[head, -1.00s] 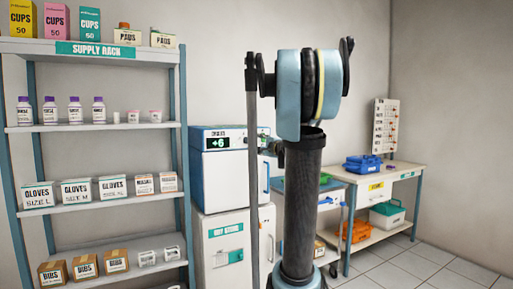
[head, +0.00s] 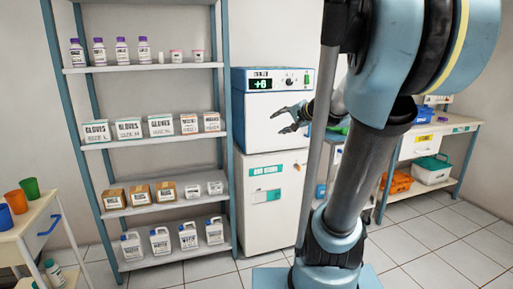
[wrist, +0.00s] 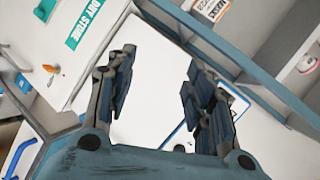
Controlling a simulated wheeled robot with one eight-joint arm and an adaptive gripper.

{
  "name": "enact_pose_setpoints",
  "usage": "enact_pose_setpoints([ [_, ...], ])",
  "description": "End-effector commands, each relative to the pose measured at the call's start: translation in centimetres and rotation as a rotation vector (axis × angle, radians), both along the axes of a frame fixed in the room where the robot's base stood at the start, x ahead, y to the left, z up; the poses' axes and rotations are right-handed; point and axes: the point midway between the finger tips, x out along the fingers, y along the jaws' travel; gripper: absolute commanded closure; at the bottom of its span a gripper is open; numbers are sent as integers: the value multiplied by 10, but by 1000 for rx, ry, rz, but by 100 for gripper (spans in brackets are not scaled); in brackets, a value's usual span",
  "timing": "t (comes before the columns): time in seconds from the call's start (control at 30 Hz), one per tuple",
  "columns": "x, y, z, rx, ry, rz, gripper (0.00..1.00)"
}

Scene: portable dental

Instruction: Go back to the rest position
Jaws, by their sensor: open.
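My gripper (head: 291,118) shows in the head view in front of the blue-and-white cooler unit (head: 258,105), with its fingers pointing left. In the wrist view my gripper (wrist: 160,95) has its two fingers spread wide with nothing between them. A white surface with a blue edge lies beyond the fingers there. My own arm covers much of the right side of the head view. I cannot tell the exact gap between the fingers and the cooler front.
A supply rack (head: 152,142) with bottles, glove boxes and jugs stands left of the cooler. A white dry-store cabinet (head: 270,205) is under the cooler. A side table (head: 30,228) with cups is at left, a bench (head: 462,125) with bins at right. Tiled floor is open at lower right.

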Motion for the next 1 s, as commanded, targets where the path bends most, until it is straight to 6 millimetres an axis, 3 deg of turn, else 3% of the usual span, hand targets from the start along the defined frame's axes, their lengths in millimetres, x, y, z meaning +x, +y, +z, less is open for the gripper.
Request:
enact_pose_setpoints([
  [0.1,-52,11,-44,-165,65,103,52],
  [0.27,-120,7,-102,-387,161,231,52],
  [0.4,-178,-10,-151,-578,255,331,52],
  [0.6,-247,-48,-204,-820,388,437,52],
  [0.8,-281,-75,-228,-952,468,484,52],
  [1.0,-287,-80,-231,-976,483,492,52],
])
